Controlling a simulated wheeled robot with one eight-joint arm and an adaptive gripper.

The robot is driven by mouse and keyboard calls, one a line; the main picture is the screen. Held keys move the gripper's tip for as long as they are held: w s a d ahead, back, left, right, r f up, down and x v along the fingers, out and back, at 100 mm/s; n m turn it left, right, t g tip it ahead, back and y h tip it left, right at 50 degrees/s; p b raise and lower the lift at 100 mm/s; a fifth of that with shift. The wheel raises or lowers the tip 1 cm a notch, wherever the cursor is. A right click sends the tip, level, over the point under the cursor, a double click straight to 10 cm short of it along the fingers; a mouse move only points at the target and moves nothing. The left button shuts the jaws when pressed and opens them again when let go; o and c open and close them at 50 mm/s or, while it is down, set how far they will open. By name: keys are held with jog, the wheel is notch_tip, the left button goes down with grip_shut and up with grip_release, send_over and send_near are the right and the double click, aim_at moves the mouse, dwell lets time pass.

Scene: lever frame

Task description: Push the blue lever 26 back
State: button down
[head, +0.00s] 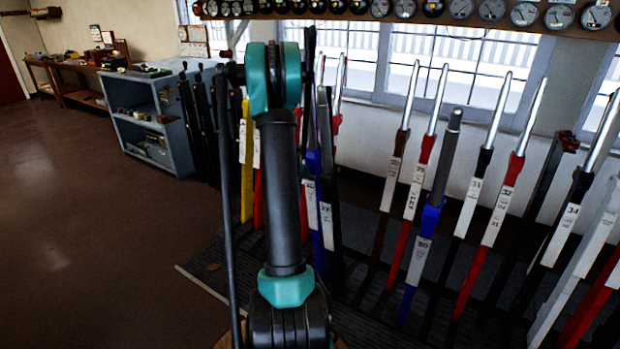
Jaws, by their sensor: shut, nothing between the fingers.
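A blue lever (317,240) with a white plate stands just right of my upper arm, partly hidden by the arm and by neighbouring levers. Its number is too small to read, so I cannot confirm that it is 26. A second blue lever (428,220) with a grey handle stands further right, clear of my arm; its plate seems to read 30. My arm rises through the middle of the view to a teal elbow. My gripper cannot be made out; the elbow and upper arm cover the area beyond them.
Red, black and white levers stand close together in a row (485,225) to the right. A yellow lever (247,175) and several black ones are left of my arm. A blue-grey shelf unit (150,125) stands at the left. The brown floor (90,220) there is clear.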

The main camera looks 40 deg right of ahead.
jog(key=w+d+r, duration=0.1)
jog(key=w+d, duration=0.1)
jog(key=d, duration=0.4)
jog(key=w+d+r, duration=0.1)
jog(key=w+d, duration=0.2)
jog(key=d, duration=0.4)
jog(key=shift+w+d, duration=0.2)
jog(key=shift+w, duration=0.15)
